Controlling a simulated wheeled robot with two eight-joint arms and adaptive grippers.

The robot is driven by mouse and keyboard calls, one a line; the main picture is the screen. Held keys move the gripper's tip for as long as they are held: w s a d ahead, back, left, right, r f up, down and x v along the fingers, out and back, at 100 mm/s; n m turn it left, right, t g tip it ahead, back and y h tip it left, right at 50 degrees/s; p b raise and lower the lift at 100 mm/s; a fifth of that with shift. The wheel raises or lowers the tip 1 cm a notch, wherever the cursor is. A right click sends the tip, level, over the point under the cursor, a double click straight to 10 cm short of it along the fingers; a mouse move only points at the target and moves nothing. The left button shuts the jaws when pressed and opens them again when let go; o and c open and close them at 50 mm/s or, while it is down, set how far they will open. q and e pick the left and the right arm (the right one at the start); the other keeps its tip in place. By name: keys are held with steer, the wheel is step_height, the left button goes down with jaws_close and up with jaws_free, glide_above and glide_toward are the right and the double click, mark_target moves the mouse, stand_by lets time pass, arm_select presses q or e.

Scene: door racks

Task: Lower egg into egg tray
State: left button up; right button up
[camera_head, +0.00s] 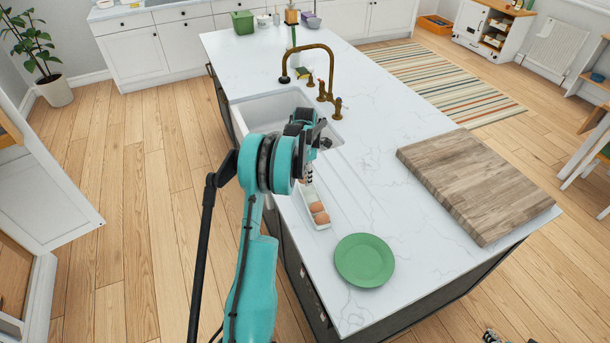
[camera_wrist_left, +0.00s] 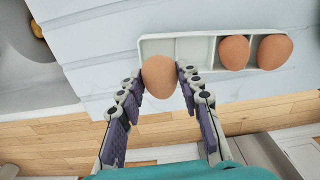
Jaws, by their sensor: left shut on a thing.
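My left gripper (camera_wrist_left: 160,85) is shut on an egg (camera_wrist_left: 158,76), brown and held between its two fingertips in the left wrist view. A white egg tray (camera_wrist_left: 152,47) with compartments lies behind the held egg. Two brown eggs, one (camera_wrist_left: 234,52) and another (camera_wrist_left: 274,51), sit in its right-hand compartments; the compartments left of them look empty. In the head view the tray (camera_head: 309,198) lies on the counter beyond my left arm, with the two eggs (camera_head: 319,213) at its near end.
A green plate (camera_head: 364,260) lies near the tray on the white counter (camera_head: 390,208). A wooden cutting board (camera_head: 474,184) is to the right. The sink (camera_head: 262,112) and brass faucet (camera_head: 313,50) are beyond my gripper. The counter's left edge runs close beside the tray.

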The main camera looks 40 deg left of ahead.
arm_select(q)
steer(key=shift+f+b, duration=1.05)
steer(key=shift+f, duration=0.45)
stand_by(0.4)
steer(key=o, duration=0.8)
steer(key=shift+r, duration=0.1)
step_height(320, 180, up, 12)
steer(key=shift+f, duration=0.1)
steer(key=shift+d, duration=0.15)
